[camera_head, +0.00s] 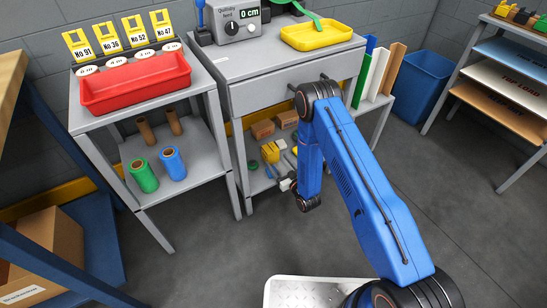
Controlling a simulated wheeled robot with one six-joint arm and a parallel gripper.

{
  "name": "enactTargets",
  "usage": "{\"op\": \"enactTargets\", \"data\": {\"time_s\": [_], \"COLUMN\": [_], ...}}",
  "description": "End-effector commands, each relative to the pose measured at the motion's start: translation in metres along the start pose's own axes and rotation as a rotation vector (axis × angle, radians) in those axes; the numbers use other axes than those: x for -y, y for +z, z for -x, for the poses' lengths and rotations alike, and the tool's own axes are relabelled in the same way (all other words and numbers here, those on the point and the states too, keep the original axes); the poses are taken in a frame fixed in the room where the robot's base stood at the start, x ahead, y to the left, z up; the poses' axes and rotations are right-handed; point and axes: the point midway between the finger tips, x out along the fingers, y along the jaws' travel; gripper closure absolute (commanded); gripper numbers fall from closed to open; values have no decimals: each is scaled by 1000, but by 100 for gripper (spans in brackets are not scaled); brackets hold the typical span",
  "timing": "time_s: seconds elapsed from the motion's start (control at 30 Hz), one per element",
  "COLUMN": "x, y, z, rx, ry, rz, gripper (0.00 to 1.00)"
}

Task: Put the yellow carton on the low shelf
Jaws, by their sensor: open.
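The yellow carton (270,152) is small and shows at the low shelf (260,184) under the grey drawer table. It appears to rest there, in front of two brown boxes (262,129). My blue arm reaches down in front of the table. My gripper (284,170) is at the low shelf, just below and right of the carton. It is open, and its fingers show small beside the carton. I cannot tell whether they touch the carton. My arm hides the right part of the shelf.
A red bin (136,84) and numbered yellow cards top the left table, with green and blue rolls (173,163) below. A yellow tray (316,36) sits on the drawer table. Upright panels (378,74) and a blue bin (416,84) stand right. The floor at right is clear.

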Motion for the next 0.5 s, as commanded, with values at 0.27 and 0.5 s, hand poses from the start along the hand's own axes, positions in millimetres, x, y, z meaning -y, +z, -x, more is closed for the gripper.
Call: {"op": "enactTargets", "data": {"time_s": [0.27,0.5], "x": [0,0], "y": [1,0], "z": [37,44], "rx": [2,0], "ry": [1,0], "rz": [0,0], "gripper": [29,29]}}
